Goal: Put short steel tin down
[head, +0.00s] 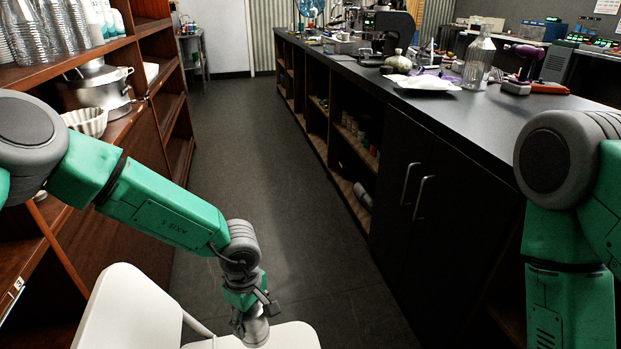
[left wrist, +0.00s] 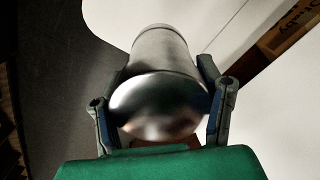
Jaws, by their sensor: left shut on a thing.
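The short steel tin (left wrist: 160,70) is a shiny metal cylinder with a rounded end, filling the middle of the left wrist view. My left gripper (left wrist: 162,102) is shut on it, one finger on each side. In the head view the left gripper (head: 252,306) points down over the seat of a white chair (head: 290,338), and the tin (head: 256,331) shows partly below it. I cannot tell whether the tin touches the seat. My right arm is at the right of the head view; its gripper is out of view.
Brown shelves (head: 150,135) with plastic cups (head: 62,28) and a steel pot (head: 103,92) stand at left. A long black counter (head: 440,108) at right carries a glass bottle (head: 479,60) and other items. The dark floor (head: 255,150) between is clear.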

